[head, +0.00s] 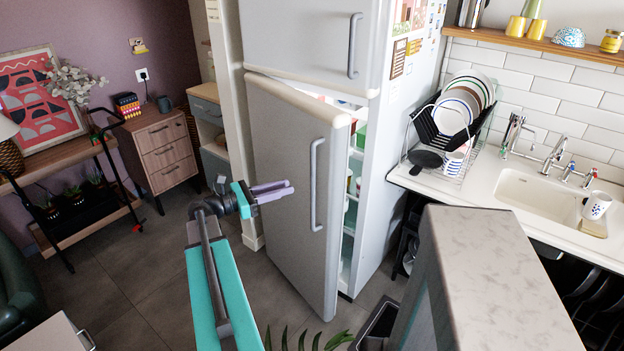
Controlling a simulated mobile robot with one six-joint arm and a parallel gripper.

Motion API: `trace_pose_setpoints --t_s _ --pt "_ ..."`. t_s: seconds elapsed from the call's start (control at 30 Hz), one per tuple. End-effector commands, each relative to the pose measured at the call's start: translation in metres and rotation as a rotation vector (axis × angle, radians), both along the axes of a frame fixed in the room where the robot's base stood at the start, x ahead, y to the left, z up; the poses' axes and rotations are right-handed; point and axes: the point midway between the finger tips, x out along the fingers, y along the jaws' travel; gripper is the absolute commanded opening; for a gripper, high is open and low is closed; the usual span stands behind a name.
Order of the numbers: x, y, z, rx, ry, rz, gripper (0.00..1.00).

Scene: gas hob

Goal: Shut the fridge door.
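The lower fridge door (285,165) stands ajar, swung out from the fridge body (378,150). Its free right edge leaves a gap that shows lit shelves (352,190) with several items inside. A long vertical grey handle (314,185) is on the door near that edge. The upper door (300,40) looks shut. My gripper (284,189), with lavender fingers, shows in front of the door's left half, left of the handle. The fingers look close together and hold nothing that I can see. I cannot tell their opening or whether they touch the door.
A grey-white counter block (505,275) stands at front right, near the door's open side. A dark bin (378,325) and plant leaves (310,340) are low in front. The sink counter (480,190) with a dish rack (450,125) is to the right.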

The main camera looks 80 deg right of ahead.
Motion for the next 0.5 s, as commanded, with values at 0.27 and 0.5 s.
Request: trace_pose_setpoints --t_s 0.27,0.5 --pt "-0.031 -0.022 0.001 0.001 0.001 -0.002 0.22" --pt "-0.058 -0.04 0.002 -0.001 0.001 -0.001 0.22"
